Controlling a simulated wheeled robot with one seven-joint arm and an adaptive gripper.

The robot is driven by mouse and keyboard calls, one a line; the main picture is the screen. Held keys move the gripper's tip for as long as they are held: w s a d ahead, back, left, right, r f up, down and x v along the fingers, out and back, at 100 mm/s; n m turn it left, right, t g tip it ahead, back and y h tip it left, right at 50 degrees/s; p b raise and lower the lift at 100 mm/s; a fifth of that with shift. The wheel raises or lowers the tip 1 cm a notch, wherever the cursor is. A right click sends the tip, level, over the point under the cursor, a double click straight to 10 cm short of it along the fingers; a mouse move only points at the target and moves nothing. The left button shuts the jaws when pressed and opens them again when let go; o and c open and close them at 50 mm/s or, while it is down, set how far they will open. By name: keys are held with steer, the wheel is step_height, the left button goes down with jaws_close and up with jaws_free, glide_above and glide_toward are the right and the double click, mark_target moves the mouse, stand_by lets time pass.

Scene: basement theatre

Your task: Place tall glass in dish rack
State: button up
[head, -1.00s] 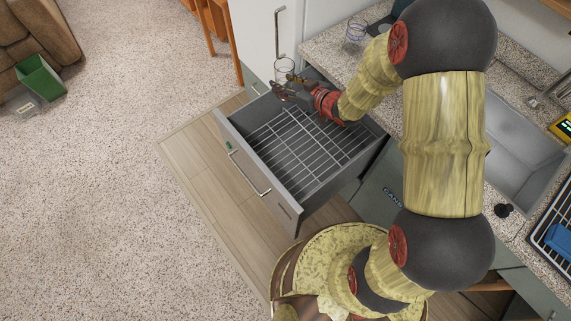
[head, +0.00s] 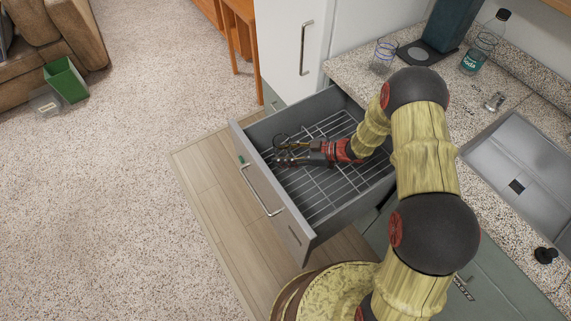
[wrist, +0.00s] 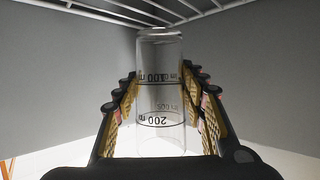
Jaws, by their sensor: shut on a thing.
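The tall glass (wrist: 160,92) is clear, with black measuring marks, and stands between my gripper's fingers in the wrist view. My gripper (head: 280,153) is shut on it. In the head view the glass is hard to make out, a faint outline at the fingertips. The dish rack (head: 335,190) is a wire grid inside an open grey drawer (head: 307,243). My gripper is over the left part of the rack, within the drawer's outline. Rack wires also show at the top of the wrist view. I cannot tell whether the glass touches the wires.
The drawer's front panel with its handle (head: 262,193) stands out over the wood floor. On the counter are another clear glass (head: 383,56), a soda bottle (head: 480,48) and a small glass (head: 495,102). A sink (head: 520,165) lies at right. A white cabinet (head: 300,60) stands behind the drawer.

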steer(key=shift+f+b, duration=0.75)
steer(key=shift+f, duration=1.3)
steer(key=shift+f, duration=0.2)
steer(key=o, duration=1.4)
steer(key=shift+w+r, duration=0.1)
steer(key=shift+r, duration=0.2)
steer(key=p+v, duration=0.2)
steer(key=v, duration=0.5)
steer(key=shift+d+p, duration=0.25)
steer(key=shift+p, duration=0.15)
